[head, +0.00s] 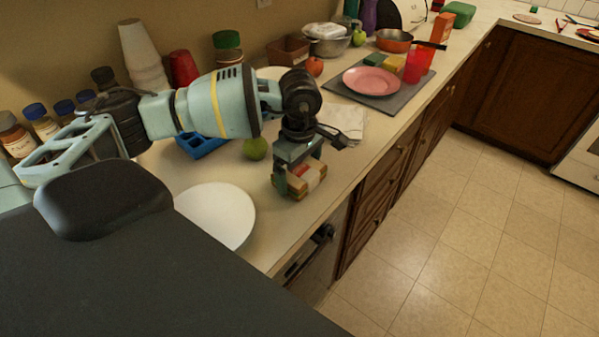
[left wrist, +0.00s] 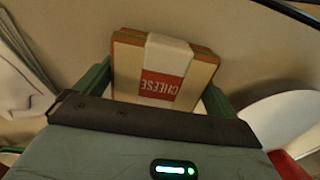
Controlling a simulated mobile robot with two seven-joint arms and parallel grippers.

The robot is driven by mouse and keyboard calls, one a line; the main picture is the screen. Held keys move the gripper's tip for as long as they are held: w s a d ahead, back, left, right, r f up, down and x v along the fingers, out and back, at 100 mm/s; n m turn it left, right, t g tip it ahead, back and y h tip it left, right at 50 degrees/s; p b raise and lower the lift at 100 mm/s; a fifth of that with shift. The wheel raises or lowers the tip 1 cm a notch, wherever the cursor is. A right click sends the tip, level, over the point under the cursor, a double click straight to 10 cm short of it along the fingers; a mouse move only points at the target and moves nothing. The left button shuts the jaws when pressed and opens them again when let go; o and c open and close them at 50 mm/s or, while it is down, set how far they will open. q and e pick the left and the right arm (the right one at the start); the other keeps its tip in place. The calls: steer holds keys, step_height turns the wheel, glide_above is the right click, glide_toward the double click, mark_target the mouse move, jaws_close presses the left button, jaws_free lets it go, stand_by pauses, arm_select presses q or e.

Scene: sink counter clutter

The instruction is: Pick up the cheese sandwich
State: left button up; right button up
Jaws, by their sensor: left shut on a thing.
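The cheese sandwich (head: 302,181) is a small block of bread with a white wrapper and a red label. In the left wrist view the label on the sandwich (left wrist: 163,75) reads CHEESE, upside down. My left gripper (head: 299,180) reaches down over it near the counter's front edge, one finger on each side. The gripper (left wrist: 160,88) is shut on the sandwich. I cannot tell whether the sandwich touches the counter. My right gripper is not in view.
A white cloth (head: 345,122) lies behind my gripper. A pink plate (head: 371,81) rests on a grey mat (head: 388,101) farther right. Bottles and cups line the wall.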

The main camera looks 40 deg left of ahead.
mark_target(299, 171)
arm_select(q)
steer(key=shift+r, duration=0.9)
steer(key=shift+s+d+r, duration=0.1)
steer(key=shift+s+r, duration=0.1)
steer(key=shift+r, duration=0.25)
steer(key=shift+s+d+r, duration=0.1)
steer(key=shift+s+r, duration=0.05)
steer(key=shift+r, duration=0.25)
steer(key=s+d, duration=0.2)
steer(key=s, duration=0.2)
steer(key=s+d+r, duration=0.1)
steer(key=s+d, duration=0.2)
steer(key=s, duration=0.1)
steer(key=s+d+b, duration=0.1)
steer(key=s+d, duration=0.1)
steer(key=s, duration=0.3)
steer(key=shift+s+d+r, duration=0.1)
steer(key=shift+d+r, duration=0.15)
